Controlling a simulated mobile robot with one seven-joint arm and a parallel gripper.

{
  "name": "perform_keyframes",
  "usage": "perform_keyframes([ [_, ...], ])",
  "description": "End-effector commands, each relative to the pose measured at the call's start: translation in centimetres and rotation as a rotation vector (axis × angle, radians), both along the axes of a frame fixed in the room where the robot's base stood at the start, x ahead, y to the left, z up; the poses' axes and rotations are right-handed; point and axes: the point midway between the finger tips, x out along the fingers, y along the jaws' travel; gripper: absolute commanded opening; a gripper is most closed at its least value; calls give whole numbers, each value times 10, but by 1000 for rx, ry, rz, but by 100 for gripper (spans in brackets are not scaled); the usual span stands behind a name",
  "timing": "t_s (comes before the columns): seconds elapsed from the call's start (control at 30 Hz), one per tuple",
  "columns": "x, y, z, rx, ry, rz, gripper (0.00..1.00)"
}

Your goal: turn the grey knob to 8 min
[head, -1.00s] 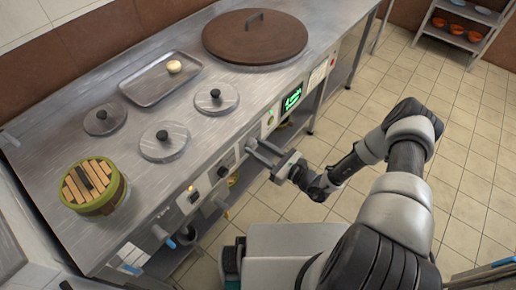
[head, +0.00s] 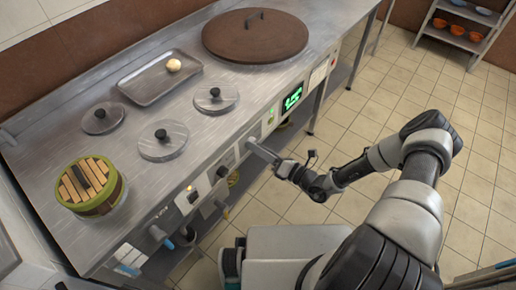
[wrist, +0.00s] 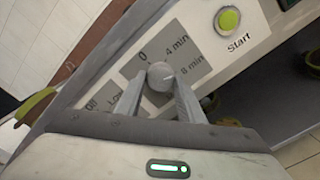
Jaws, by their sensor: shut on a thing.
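The grey knob (wrist: 160,75) sits on the front panel of the counter in the wrist view. My gripper (wrist: 160,88) is shut on it, one finger on each side. A dial plate behind the knob carries the labels 0, 4 min (wrist: 176,46) and 8 min (wrist: 190,68). A small light mark on the knob's face seems to point right, but I cannot tell exactly at which label.
A green Start button (wrist: 229,20) is close to the knob. Another dark knob (head: 222,171) is left of my gripper. A bamboo steamer (head: 90,186), pot lids (head: 164,141) and a tray (head: 150,86) stand on the counter.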

Motion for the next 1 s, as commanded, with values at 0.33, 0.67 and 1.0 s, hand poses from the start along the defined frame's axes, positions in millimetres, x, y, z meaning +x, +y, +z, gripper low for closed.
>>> perform_keyframes([
  [0.33, -2, 1, -1, 92, 123, 2, 12],
  [0.67, -2, 1, -1, 112, 150, 3, 12],
  [1.0, -2, 1, -1, 112, 149, 4, 48],
])
